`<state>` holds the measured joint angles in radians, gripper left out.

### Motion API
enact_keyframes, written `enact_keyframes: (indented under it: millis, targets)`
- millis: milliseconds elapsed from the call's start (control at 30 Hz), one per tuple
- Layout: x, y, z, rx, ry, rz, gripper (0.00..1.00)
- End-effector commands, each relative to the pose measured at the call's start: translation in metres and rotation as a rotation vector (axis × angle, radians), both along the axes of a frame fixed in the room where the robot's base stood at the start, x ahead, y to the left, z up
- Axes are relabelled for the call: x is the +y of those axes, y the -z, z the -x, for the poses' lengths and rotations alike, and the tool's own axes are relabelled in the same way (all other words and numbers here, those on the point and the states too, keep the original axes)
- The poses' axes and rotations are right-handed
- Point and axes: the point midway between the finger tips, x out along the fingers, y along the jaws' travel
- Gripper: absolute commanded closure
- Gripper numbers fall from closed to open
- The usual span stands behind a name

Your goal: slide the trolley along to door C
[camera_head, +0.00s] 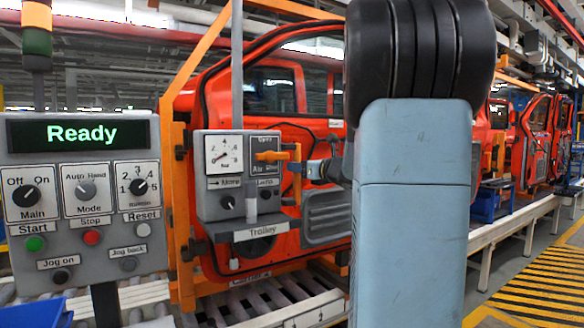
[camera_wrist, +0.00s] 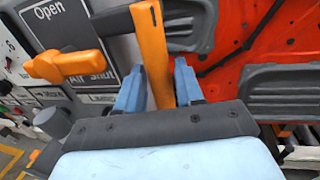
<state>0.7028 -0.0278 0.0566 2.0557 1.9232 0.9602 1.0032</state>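The trolley (camera_head: 215,205) is a grey box with a pressure gauge, a small knob, an orange air valve lever (camera_head: 271,156) and a plate reading "Trolley". An upright orange handle bar (camera_head: 296,182) stands at its right side. In the wrist view this handle (camera_wrist: 150,45) runs between the two blue fingers of my gripper (camera_wrist: 160,88), which appear closed against it. In the head view my gripper (camera_head: 318,170) reaches the handle from the right, partly hidden by my arm. The valve lever (camera_wrist: 60,66) also shows left of the fingers. No sign naming door C is readable.
A red car door (camera_head: 325,215) hangs in an orange frame (camera_head: 180,200) behind the trolley. More red doors (camera_head: 540,130) stand farther right along the line. A control panel (camera_head: 85,190) reading "Ready" is at left. Blue bins (camera_head: 490,205) and a yellow-black striped floor (camera_head: 540,285) lie right.

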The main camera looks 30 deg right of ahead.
Motion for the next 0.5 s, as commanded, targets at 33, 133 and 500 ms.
enact_keyframes:
  millis: [33,133,500]
  targets:
    - [0.002,0.000,-0.007,-0.001,-0.002,0.000,0.63]
    - [0.004,0.000,-0.018,0.000,0.000,0.000,0.63]
    - [0.007,-0.001,-0.030,-0.001,0.001,0.001,0.63]
